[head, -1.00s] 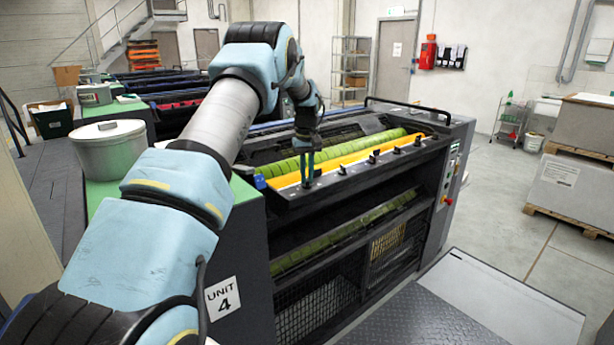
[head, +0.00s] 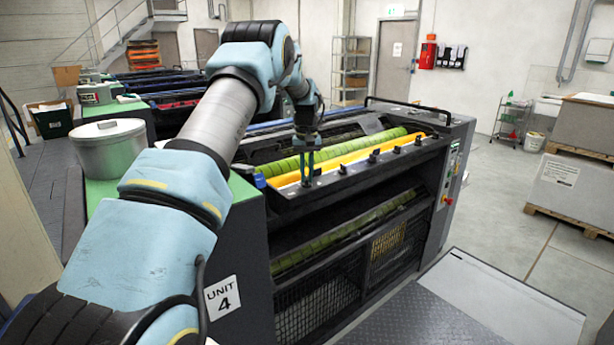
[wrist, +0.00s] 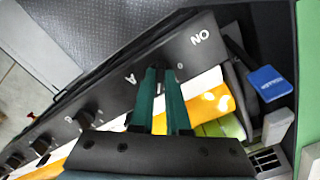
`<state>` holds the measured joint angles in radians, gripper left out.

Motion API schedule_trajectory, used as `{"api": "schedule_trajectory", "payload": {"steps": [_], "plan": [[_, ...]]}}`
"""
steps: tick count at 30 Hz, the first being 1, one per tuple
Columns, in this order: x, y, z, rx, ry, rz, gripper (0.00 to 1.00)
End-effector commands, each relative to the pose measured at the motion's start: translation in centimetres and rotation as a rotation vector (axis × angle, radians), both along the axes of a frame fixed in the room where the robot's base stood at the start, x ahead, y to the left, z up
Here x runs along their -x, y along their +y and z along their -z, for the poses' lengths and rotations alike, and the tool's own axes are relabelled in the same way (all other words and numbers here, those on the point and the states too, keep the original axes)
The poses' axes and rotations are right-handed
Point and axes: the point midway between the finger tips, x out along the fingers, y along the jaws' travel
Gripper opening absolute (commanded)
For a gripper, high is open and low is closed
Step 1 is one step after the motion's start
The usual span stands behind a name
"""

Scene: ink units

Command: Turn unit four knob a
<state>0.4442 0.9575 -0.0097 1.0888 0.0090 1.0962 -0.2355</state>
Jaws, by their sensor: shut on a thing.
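Unit four is the near dark press, with its "UNIT 4" label (head: 223,297) on the front side. A black knob bar (head: 350,178) runs along its top edge. My gripper (head: 307,184) points down at the left end of this bar. In the wrist view its two teal fingers (wrist: 162,72) are shut on knob a, beside the letter A on the bar. The knob itself is mostly hidden between the fingertips, so its pointer cannot be read. Knob b (wrist: 86,118) stands farther along the same bar.
A yellow-orange strip (head: 350,160) and a green roller (head: 345,153) lie just behind the bar. A blue-tagged tool (wrist: 267,83) lies near the bar's end. A metal pot (head: 108,147) stands on the green top at left.

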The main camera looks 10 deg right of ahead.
Motion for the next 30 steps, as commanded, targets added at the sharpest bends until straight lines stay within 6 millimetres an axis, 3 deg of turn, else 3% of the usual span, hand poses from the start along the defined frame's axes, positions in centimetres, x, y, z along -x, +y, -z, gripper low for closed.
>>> {"api": "schedule_trajectory", "payload": {"steps": [18,30], "plan": [[-0.15,0.17,-0.07,0.001,-0.002,0.51,0.0],[-0.21,0.19,-0.1,0.001,-0.003,0.651,0.0]]}}
